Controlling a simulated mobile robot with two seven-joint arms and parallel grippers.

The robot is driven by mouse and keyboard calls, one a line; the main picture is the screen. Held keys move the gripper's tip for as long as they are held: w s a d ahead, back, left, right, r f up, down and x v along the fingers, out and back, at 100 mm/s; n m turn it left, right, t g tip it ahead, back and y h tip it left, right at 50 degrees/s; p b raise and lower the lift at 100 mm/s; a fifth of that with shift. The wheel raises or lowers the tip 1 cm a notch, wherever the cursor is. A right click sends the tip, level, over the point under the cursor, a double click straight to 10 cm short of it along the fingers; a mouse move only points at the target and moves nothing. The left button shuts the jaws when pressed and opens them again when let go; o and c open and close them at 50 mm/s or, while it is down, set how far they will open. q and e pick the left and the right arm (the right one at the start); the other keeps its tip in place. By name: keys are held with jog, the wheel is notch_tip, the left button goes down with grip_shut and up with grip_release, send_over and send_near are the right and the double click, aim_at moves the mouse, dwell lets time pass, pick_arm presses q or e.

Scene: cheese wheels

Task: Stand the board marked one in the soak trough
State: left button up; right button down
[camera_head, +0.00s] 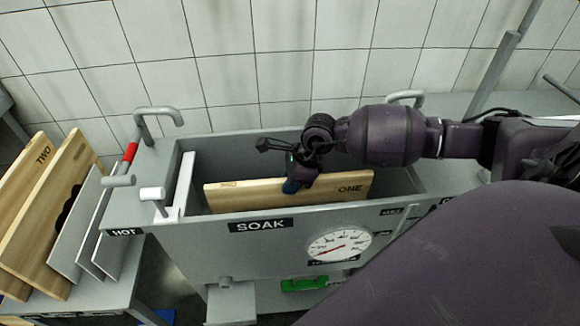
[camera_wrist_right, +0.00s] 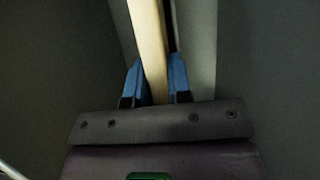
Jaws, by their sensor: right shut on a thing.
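The wooden board marked ONE (camera_head: 335,190) is on its long edge, its lower part inside the grey soak trough (camera_head: 190,250), behind the front wall with the SOAK label. The wall hides its bottom edge, so I cannot tell whether it touches the floor. My right gripper (camera_head: 298,178) is shut on the board's top edge near its middle. In the right wrist view, the blue fingertips (camera_wrist_right: 157,82) sit on either side of the board (camera_wrist_right: 150,45). My left gripper is not in view.
A board marked TWO (camera_head: 28,185), another wooden board (camera_head: 55,210) and thin pale sheets (camera_head: 85,225) lean at the left. Taps (camera_head: 150,125) with a red-banded handle stand at the trough's left end. A dial gauge (camera_head: 338,245) is on the front. A tiled wall is behind.

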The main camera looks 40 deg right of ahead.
jog(key=c, duration=1)
grip_release()
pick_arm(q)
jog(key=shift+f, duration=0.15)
pick_arm(e)
jog(key=shift+o, duration=0.2)
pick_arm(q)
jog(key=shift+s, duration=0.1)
pick_arm(e)
jog(key=p+v, duration=0.1)
jog(key=v, duration=0.8)
jog(key=shift+r, duration=0.2)
jog(key=shift+s+d+r+p, duration=0.2)
jog(key=shift+r+p, duration=0.15)
jog(key=shift+r, duration=0.2)
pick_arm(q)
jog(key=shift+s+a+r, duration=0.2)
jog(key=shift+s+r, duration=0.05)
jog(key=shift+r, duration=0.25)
pick_arm(e)
jog(key=shift+r, duration=0.15)
